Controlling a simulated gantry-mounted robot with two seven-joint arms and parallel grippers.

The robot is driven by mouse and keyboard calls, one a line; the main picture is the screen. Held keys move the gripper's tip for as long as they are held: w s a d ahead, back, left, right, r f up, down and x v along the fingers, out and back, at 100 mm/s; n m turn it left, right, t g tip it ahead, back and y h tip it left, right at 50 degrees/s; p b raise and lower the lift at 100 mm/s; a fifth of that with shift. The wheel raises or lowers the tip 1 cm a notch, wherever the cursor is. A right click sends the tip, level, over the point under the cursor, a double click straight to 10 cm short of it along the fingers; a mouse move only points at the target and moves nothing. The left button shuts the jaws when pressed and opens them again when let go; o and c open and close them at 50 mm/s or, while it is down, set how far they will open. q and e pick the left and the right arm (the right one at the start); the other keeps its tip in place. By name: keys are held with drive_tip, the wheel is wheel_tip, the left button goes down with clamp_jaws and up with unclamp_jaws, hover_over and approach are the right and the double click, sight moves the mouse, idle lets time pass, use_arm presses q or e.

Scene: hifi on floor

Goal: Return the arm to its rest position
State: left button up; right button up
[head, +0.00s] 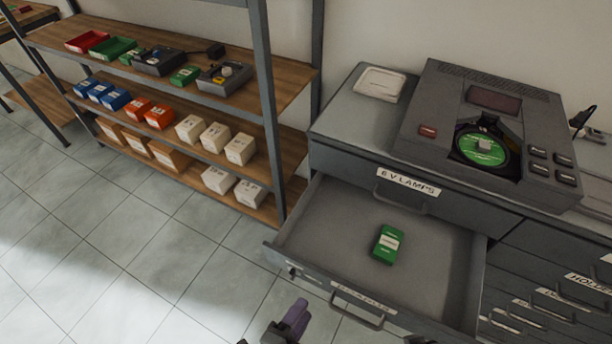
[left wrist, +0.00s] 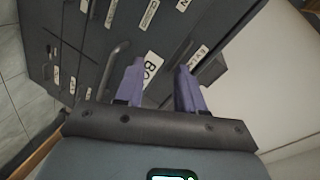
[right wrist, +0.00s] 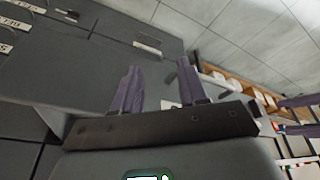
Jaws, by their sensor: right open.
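My left gripper (head: 290,322) shows at the bottom edge of the head view, in front of the open drawer and apart from it. Its purple fingers stand apart with nothing between them in the left wrist view (left wrist: 162,88). My right gripper (right wrist: 157,88) is open and empty in the right wrist view, with the grey cabinet behind it. In the head view, at most a dark sliver of the right arm may show at the bottom edge.
A drawer (head: 330,215) of the grey cabinet is pulled out, with a green box (head: 387,244) inside. A CD player (head: 480,130) and white tray (head: 380,83) stand on top. A shelf (head: 290,75) with several boxes is on the left. The tiled floor (head: 120,240) is clear.

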use_arm(q)
drive_tip(key=a+n+g+y, duration=0.3)
drive_tip(key=a+n+y, duration=0.2)
drive_tip(key=a+n, duration=0.75)
drive_tip(key=s+a+n+g+y, duration=0.3)
drive_tip(key=s+a+n+g, duration=0.3)
drive_tip(key=s+a, duration=0.25)
wheel_tip(320, 180, up, 37)
drive_tip(key=p, duration=3.8)
wheel_tip(320, 180, down, 54)
drive_tip(key=b, duration=5.3)
drive_tip(key=shift+w+b, duration=0.35)
drive_tip(key=shift+b, duration=0.05)
drive_tip(key=shift+d+r, duration=0.1)
drive_tip(key=shift+r, duration=0.05)
